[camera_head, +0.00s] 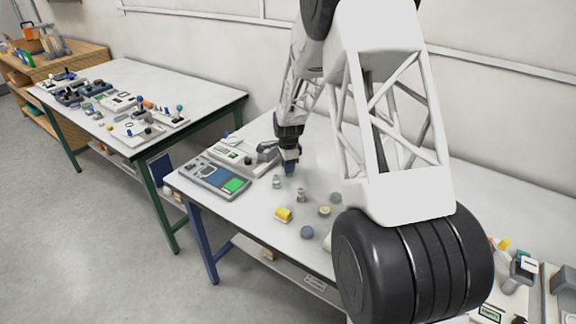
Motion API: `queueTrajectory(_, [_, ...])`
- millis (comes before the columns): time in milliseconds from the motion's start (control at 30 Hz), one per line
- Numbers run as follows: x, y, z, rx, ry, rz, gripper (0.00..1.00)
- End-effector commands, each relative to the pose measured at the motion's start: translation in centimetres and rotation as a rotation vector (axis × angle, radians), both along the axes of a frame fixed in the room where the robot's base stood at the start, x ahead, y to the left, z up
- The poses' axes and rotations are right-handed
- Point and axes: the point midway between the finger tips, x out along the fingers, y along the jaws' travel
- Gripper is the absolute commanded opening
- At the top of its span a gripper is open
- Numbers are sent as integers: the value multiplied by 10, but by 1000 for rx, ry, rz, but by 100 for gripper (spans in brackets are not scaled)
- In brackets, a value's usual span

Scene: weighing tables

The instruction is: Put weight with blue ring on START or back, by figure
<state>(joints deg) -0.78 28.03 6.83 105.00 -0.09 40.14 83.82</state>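My gripper (290,166) points down over the near table, behind the small weights. A dark blue part shows at its tip; I cannot tell whether it is a fingertip or a held thing. Two small metallic weights, one (277,181) and another (301,195), stand upright on the table in front of my gripper. Ring colours are too small to read. A grey panel (205,183) with blue fields and a bright green field (234,185) lies at the table's left corner. Its lettering and any figure are unreadable, so START cannot be made out.
A yellow block (284,214), a blue disc (307,232), a yellowish disc (324,210) and a greenish disc (336,198) lie on the near table (258,212). A grey device (232,157) stands behind the panel. Another table (185,82) with several instruments is at left. My arm hides the table's middle.

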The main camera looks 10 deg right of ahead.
Motion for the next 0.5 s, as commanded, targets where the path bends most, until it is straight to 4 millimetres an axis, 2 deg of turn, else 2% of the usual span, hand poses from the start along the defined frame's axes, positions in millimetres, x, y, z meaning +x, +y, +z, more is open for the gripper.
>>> queueTrajectory(33, [0, 0, 0, 0, 0, 0, 36])
queueTrajectory(167, [0, 0, 0, 0, 0, 0, 54])
queueTrajectory(500, [0, 0, 2, 0, 0, 0, 54])
